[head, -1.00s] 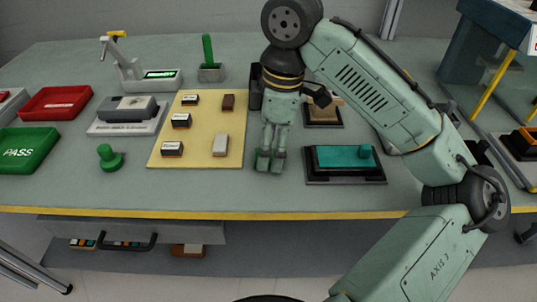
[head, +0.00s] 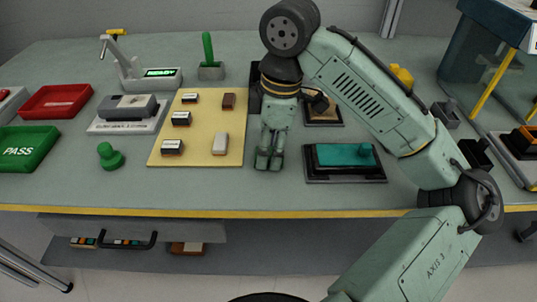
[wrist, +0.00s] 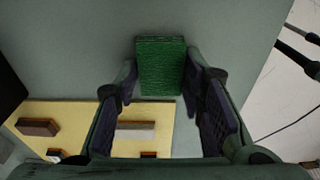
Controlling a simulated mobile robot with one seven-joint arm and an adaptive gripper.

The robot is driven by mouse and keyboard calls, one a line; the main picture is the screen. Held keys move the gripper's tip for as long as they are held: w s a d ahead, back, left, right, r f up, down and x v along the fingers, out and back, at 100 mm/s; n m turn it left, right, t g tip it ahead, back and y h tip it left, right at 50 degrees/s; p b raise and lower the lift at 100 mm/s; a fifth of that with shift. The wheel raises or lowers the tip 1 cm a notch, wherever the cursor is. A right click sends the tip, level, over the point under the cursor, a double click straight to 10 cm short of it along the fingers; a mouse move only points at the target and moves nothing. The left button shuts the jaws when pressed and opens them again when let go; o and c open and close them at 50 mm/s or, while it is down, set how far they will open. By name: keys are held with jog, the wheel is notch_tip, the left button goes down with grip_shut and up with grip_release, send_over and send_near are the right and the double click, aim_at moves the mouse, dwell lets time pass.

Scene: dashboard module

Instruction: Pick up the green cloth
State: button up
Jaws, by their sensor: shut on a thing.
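The green cloth (wrist: 161,66) is a folded, ribbed dark green block in the wrist view, between my two fingertips. My gripper (wrist: 160,78) is shut on it, with one finger at each side. In the head view my gripper (head: 269,163) points down over the bench, just right of the yellow mat.
The yellow mat (head: 202,101) with several small blocks lies left of my gripper. A black tray with a teal pad (head: 340,157) is close on the right. A green stamp-like knob (head: 110,157) stands further left. The bench's yellow front edge (head: 200,212) is near.

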jog(key=shift+r, duration=0.1)
notch_tip(320, 180, up, 4)
jog(key=shift+f+b, duration=0.25)
jog(key=shift+b, duration=0.05)
jog(key=s+a+r+b, duration=0.1)
jog(key=s+a+b, duration=0.1)
jog(key=s, duration=1.3)
jog(key=shift+s+a+r, duration=0.15)
jog(key=shift+s+a, duration=0.15)
jog(key=shift+a, duration=0.55)
